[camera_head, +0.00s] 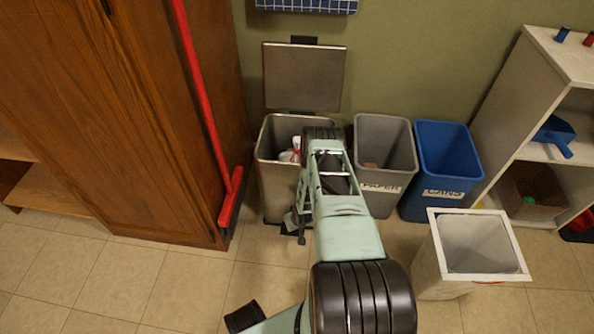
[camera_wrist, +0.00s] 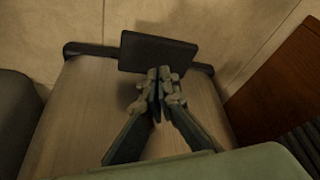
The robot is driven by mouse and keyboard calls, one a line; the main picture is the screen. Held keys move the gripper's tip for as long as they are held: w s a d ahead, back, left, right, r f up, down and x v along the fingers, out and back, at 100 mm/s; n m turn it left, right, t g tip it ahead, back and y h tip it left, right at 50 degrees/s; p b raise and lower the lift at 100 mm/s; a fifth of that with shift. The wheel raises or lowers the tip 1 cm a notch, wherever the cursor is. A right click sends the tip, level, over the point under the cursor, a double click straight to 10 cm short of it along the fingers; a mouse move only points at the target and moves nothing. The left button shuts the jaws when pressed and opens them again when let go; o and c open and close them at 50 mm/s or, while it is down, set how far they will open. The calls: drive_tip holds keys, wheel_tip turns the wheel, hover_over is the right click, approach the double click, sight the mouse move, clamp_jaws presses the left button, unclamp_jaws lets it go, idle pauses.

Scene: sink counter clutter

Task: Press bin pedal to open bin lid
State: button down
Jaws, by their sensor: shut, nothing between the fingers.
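The metal pedal bin (camera_head: 272,190) stands against the green wall with its lid (camera_head: 304,76) raised upright. White and red rubbish shows inside it. The bin's dark flat pedal (camera_wrist: 158,48) sticks out at the foot of the bin front (camera_wrist: 80,105) in the wrist view. My gripper (camera_wrist: 160,75) is shut and empty, with its fingertips at the pedal's near edge, overlapping it in the picture. Whether they press on it I cannot tell for sure. In the head view my arm hides part of the bin, and my gripper (camera_head: 294,222) is low in front of it.
A grey paper bin (camera_head: 384,190) and a blue cans bin (camera_head: 447,165) stand to the right. A white open container (camera_head: 440,255) is in front of them. A wooden cabinet (camera_head: 130,120) and red broom (camera_head: 205,110) are at left. Tiled floor (camera_head: 180,280) is clear at front left.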

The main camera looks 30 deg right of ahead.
drive_tip(key=shift+r+p, duration=1.35)
drive_tip(key=shift+r, duration=1)
